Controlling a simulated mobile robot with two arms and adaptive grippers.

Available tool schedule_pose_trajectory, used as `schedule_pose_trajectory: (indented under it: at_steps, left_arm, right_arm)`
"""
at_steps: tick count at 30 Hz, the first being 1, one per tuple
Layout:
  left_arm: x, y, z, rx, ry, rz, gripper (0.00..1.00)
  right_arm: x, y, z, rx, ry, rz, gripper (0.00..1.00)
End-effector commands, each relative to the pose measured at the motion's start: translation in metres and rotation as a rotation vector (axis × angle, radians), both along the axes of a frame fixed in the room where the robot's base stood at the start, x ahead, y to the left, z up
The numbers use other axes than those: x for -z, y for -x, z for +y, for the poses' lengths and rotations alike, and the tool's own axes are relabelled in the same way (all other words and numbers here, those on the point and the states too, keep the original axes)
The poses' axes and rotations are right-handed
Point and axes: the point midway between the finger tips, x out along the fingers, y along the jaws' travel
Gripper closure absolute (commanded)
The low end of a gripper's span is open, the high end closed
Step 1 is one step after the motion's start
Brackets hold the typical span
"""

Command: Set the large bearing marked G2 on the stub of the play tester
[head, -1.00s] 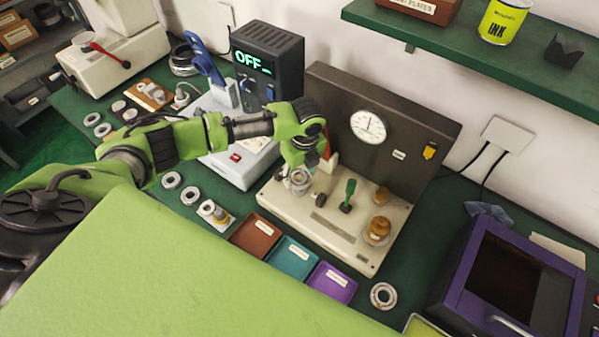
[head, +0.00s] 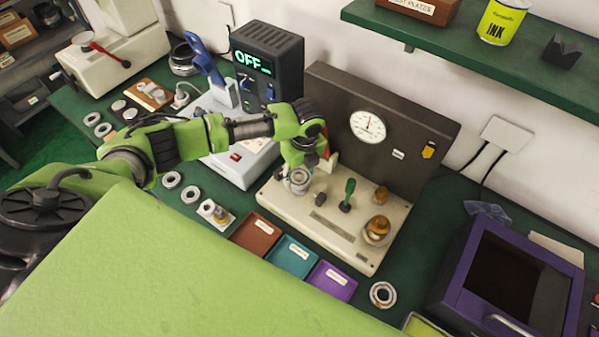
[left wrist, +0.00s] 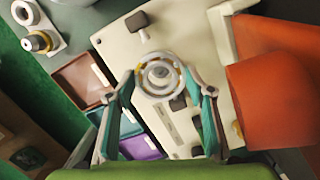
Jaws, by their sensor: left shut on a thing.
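The play tester (head: 330,225) has a cream base, a dark back panel and a round dial (head: 368,127). My left gripper (head: 299,174) is over the left part of its base, shut on a large bearing (head: 299,182). In the left wrist view the bearing (left wrist: 158,75) is a metal ring between the two fingertips of this gripper (left wrist: 162,82). A grey round end, probably the stub (left wrist: 160,72), shows in its bore. The bearing looks in line with the stub; I cannot tell how far down it sits. No G2 mark is readable. My right gripper is not in view.
Brown, teal (head: 291,257) and purple trays lie in front of the tester. A loose ring (head: 383,295) lies right of them; several more (head: 172,180) lie at left. A green-handled lever (head: 348,192) and brass pieces (head: 377,231) stand on the base. A purple-framed box (head: 510,275) is at right.

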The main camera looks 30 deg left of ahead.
Motion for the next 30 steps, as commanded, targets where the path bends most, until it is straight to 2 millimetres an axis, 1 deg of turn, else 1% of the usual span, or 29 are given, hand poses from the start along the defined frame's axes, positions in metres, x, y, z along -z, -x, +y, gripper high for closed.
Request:
schedule_pose_trajectory:
  at_steps: [11, 17, 30]
  left_arm:
    - [0.01, 0.0, 0.0, 0.0, 0.0, 0.0, 0.83]
    - [0.008, 0.0, 0.0, 0.001, -0.001, 0.001, 0.83]
    - [-0.003, 0.0, 0.0, 0.001, 0.0, -0.001, 0.83]
  right_arm:
    - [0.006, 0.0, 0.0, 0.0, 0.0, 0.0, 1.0]
    - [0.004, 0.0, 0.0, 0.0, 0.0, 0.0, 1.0]
    - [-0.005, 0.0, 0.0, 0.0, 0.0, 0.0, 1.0]
